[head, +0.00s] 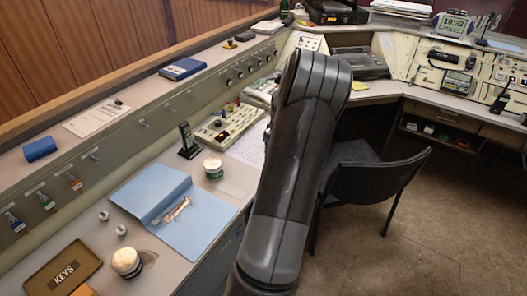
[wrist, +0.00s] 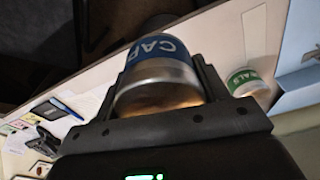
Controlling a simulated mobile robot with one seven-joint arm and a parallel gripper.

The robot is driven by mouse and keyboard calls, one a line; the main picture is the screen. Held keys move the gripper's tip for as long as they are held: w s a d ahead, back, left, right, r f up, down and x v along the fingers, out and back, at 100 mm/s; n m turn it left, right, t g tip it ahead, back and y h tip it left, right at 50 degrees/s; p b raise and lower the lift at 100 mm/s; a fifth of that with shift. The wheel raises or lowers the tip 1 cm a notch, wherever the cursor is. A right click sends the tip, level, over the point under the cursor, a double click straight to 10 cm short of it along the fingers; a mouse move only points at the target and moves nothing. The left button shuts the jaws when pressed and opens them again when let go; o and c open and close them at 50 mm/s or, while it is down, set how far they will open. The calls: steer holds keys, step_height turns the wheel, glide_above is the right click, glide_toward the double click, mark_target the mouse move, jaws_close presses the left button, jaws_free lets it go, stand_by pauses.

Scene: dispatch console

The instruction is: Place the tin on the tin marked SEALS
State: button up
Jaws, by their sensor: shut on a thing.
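In the wrist view my gripper (wrist: 161,82) is shut on a metal tin (wrist: 158,72) with a blue label that reads "CAP" as far as it shows. The tin marked SEALS (wrist: 247,84) has a green label with "ALS" readable and stands to the right of my gripper, apart from the held tin. In the head view a tin with a green band (head: 213,167), which looks like the same one, stands on the desk right of the blue folder. My gripper and the held tin are hidden behind my arm in the head view.
Another pale-topped tin (head: 127,262) stands at the front left near the KEYS tray (head: 62,268). The open blue folder (head: 176,208) lies beside the SEALS tin, with a black handset (head: 188,142) behind. A dark chair (head: 372,188) stands right of my arm.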

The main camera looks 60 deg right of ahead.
steer(key=shift+s+r, duration=0.35)
steer(key=shift+s, duration=0.05)
steer(key=w+a+r, duration=0.7)
steer(key=w+a, duration=0.2)
steer(key=w, duration=0.1)
glide_above(212, 161)
steer(key=f, duration=0.4)
steer(key=s+f, duration=0.1)
steer(key=f, duration=0.1)
steer(key=shift+a+f, duration=0.1)
steer(key=shift+f, duration=0.05)
steer(key=shift+w+a+f, duration=0.1)
steer(key=shift+w+f, duration=0.2)
steer(key=shift+f, duration=1.85)
steer(key=shift+f, duration=0.1)
steer(key=o, duration=1.1)
